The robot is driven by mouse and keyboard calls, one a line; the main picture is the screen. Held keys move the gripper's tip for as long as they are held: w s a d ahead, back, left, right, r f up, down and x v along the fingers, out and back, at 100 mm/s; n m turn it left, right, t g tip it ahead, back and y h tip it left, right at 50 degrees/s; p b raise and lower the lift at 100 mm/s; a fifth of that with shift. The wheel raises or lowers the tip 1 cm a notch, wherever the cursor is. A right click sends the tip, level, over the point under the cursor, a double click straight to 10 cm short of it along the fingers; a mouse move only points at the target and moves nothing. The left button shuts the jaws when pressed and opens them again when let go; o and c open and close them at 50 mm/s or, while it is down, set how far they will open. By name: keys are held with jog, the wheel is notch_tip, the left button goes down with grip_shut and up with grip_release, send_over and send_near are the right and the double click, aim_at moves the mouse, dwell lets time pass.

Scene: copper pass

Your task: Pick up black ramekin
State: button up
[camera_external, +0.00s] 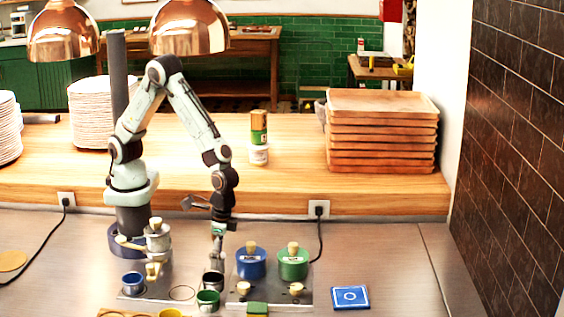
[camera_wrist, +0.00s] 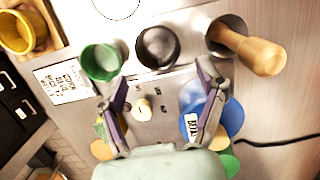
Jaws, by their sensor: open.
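The black ramekin (camera_wrist: 157,47) is at the upper middle of the wrist view, upright and empty-looking. In the external view the black ramekin (camera_external: 213,279) stands on the steel counter just below my gripper (camera_external: 217,256), partly hidden by it. In the wrist view my gripper (camera_wrist: 162,80) is open, with its two fingers apart and nothing between them. The ramekin lies beyond the fingertips, and I see no contact.
A green ramekin (camera_external: 208,300) stands close beside the black one. Blue (camera_external: 251,264) and green (camera_external: 293,264) lidded pots are to the right. A blue ramekin (camera_external: 132,284) is left; a blue tile (camera_external: 350,298) lies right. A wooden handle (camera_wrist: 255,50) rises near the black ramekin.

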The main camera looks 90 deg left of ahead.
aim_at(213, 279)
jog(key=shift+s+d+f, duration=0.2)
jog(key=shift+f, duration=0.2)
jog(key=f, duration=0.5)
jog(key=shift+s+f, duration=0.4)
jog(key=c, duration=1)
